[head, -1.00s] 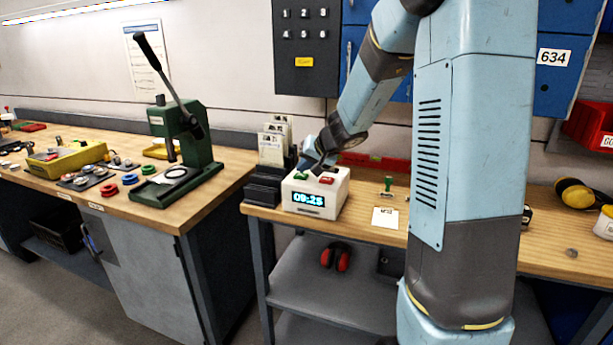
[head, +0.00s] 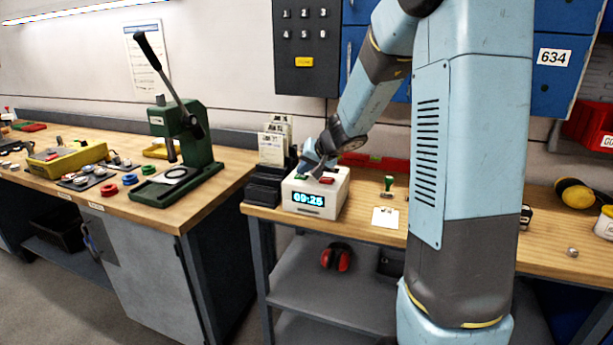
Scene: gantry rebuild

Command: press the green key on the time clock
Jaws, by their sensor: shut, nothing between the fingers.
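The time clock (head: 329,202) is a white box on the wooden bench, with a lit display reading 09:25 on its front. On its sloped top are a green key (head: 300,177) at the left and a red key (head: 327,180) at the right. My gripper (head: 307,175) is shut and empty, pointing down at the top of the clock close by the green key. It partly hides that key. I cannot tell whether the fingertips touch it.
A card rack (head: 274,146) and black trays (head: 265,187) stand just left of the clock. A green-handled stamp (head: 388,187) and a white card (head: 385,217) lie to the right. A green lever press (head: 190,160) stands on the left bench.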

